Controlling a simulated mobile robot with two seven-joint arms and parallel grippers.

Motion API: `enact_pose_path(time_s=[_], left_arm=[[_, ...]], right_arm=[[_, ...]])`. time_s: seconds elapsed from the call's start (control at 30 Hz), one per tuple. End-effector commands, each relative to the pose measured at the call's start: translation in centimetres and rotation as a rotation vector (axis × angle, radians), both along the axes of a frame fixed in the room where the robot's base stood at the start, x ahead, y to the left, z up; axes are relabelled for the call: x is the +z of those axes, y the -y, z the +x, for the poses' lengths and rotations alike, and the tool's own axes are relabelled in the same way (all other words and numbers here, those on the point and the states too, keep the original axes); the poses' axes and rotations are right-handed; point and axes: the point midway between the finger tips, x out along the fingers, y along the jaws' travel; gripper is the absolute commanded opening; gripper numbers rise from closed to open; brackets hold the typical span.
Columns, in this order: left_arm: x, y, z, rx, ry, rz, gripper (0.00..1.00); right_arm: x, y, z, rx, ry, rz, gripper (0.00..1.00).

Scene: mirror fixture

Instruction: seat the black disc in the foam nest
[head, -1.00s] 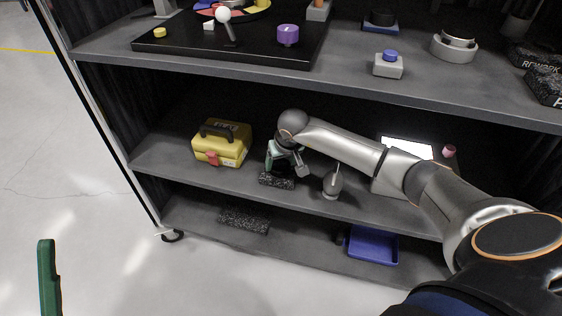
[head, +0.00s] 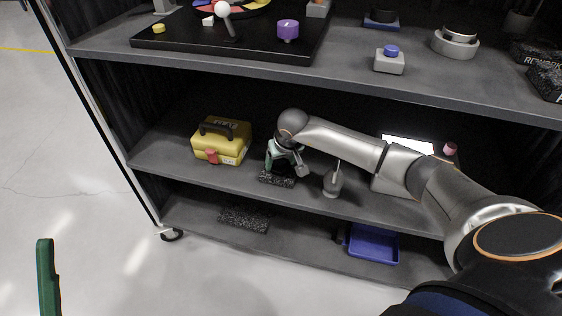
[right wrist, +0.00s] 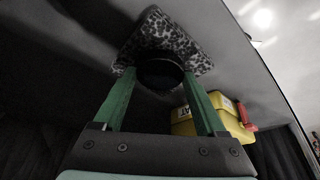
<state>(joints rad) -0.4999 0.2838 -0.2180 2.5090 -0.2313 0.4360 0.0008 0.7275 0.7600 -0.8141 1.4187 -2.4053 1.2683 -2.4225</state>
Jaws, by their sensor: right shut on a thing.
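The black disc (right wrist: 160,73) is between the green fingertips of my right gripper (right wrist: 158,76) in the right wrist view. The fingers are shut on it. The speckled grey foam nest (right wrist: 172,42) is right behind the disc; I cannot tell whether the disc is in its recess or just short of it. In the head view the foam nest (head: 277,179) lies at the front of the middle shelf, with my right gripper (head: 278,167) just above it; the disc is hidden there. One green finger of my left gripper (head: 47,275) shows at the lower left, over the floor.
A yellow toolbox (head: 221,142) stands left of the nest. A grey pot-like object with a thin stem (head: 332,182) stands close on the right. The upper shelf (head: 340,68) overhangs the work. Another speckled block (head: 245,219) and a blue tray (head: 372,245) are on the bottom shelf.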

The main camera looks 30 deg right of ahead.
Motion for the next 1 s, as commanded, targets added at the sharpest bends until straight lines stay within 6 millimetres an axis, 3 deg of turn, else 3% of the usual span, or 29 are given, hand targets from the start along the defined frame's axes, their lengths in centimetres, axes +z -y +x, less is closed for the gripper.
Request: enact_pose_path(time_s=[0.87,0.9,1.0], left_arm=[[-0.33,-0.01,-0.01,0.001,0.002,-0.001,0.93],[-0.36,-0.01,-0.02,0.0,0.001,0.0,0.93],[-0.42,-0.01,-0.02,0.0,-0.001,0.0,0.93]], right_arm=[[-0.7,0.09,-0.2,0.0,-0.006,-0.002,0.13],[-0.73,0.1,-0.22,-0.001,-0.007,-0.002,0.77],[-0.79,0.1,-0.26,-0.001,-0.009,-0.002,0.88]])
